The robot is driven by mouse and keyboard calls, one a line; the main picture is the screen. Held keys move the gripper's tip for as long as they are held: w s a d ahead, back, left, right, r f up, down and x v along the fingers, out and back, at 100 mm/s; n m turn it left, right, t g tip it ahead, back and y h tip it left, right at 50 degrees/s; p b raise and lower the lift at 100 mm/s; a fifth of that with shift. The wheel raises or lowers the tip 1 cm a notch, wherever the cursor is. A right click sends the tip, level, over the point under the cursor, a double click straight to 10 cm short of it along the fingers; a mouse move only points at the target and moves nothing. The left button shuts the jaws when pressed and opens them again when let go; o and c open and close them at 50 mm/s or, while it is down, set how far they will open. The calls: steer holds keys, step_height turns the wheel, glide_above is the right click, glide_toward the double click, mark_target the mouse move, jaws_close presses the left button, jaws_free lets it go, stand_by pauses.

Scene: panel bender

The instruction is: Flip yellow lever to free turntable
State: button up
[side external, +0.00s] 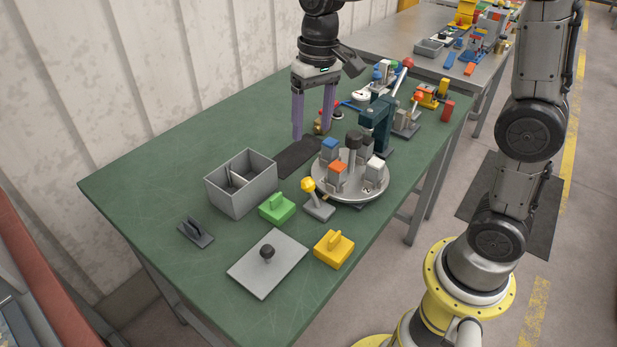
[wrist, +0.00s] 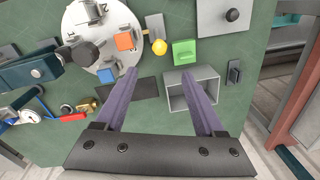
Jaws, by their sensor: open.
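The yellow lever (side external: 308,185) has a yellow ball knob on a small grey base, beside the turntable's front edge. Its yellow knob also shows in the wrist view (wrist: 159,47). The round grey turntable (side external: 338,192) carries an orange-topped block (side external: 337,168), a blue-topped block (side external: 330,144), a white-topped block and a dark post with a black knob. My gripper (side external: 312,138) has two purple fingers, spread apart and empty. It is above the table behind the turntable, up and away from the lever. The wrist view shows the fingers (wrist: 163,88) apart, with the lever beyond them.
A grey open bin (side external: 213,193), green block (side external: 276,208), yellow block (side external: 333,248) and grey plate with black knob (side external: 250,272) lie near the lever. A dark teal press (side external: 376,120) stands behind the turntable. Green table (side external: 135,185) is free at left.

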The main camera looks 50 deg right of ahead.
mark_target(308, 179)
steer(key=f, duration=0.9)
steer(key=a+f, duration=0.1)
steer(key=f, duration=0.4)
steer(key=shift+w, duration=0.1)
jaws_close()
stand_by(1.0)
